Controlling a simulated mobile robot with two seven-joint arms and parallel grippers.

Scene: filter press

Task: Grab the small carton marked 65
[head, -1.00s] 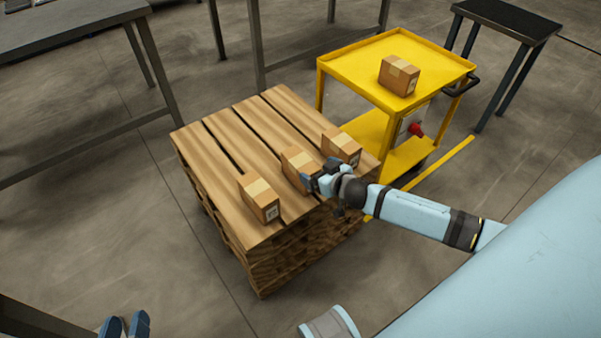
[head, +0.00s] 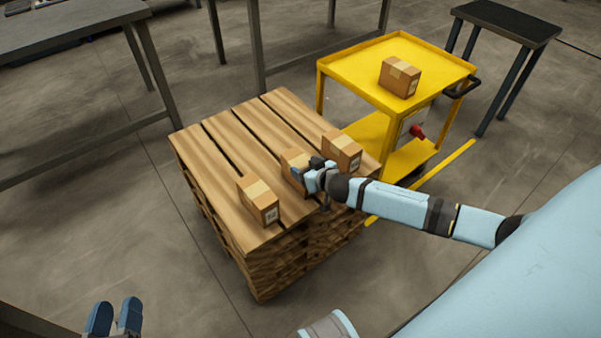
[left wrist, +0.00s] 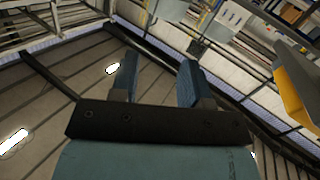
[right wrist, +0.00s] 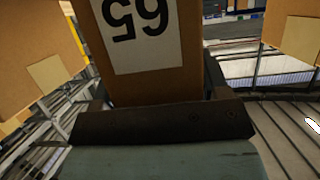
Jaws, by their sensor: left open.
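The small carton marked 65 (right wrist: 145,75) fills the middle of the right wrist view, its white label upside down. In the head view it is the middle carton (head: 291,158) on the pallet stack, partly hidden by my right gripper (head: 308,174). The fingers of my right gripper (right wrist: 158,85) lie on either side of the carton; whether they press on it I cannot tell. My left gripper (head: 114,317) is open and empty at the lower left of the head view, away from the pallets. Its spread fingers show in the left wrist view (left wrist: 158,80).
The wooden pallet stack (head: 225,150) also bears a carton (head: 258,200) at the left and one (head: 341,151) at the right, close to my right gripper. A yellow cart (head: 350,70) with another carton (head: 400,76) stands behind. A dark-topped table (head: 508,22) is at upper right.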

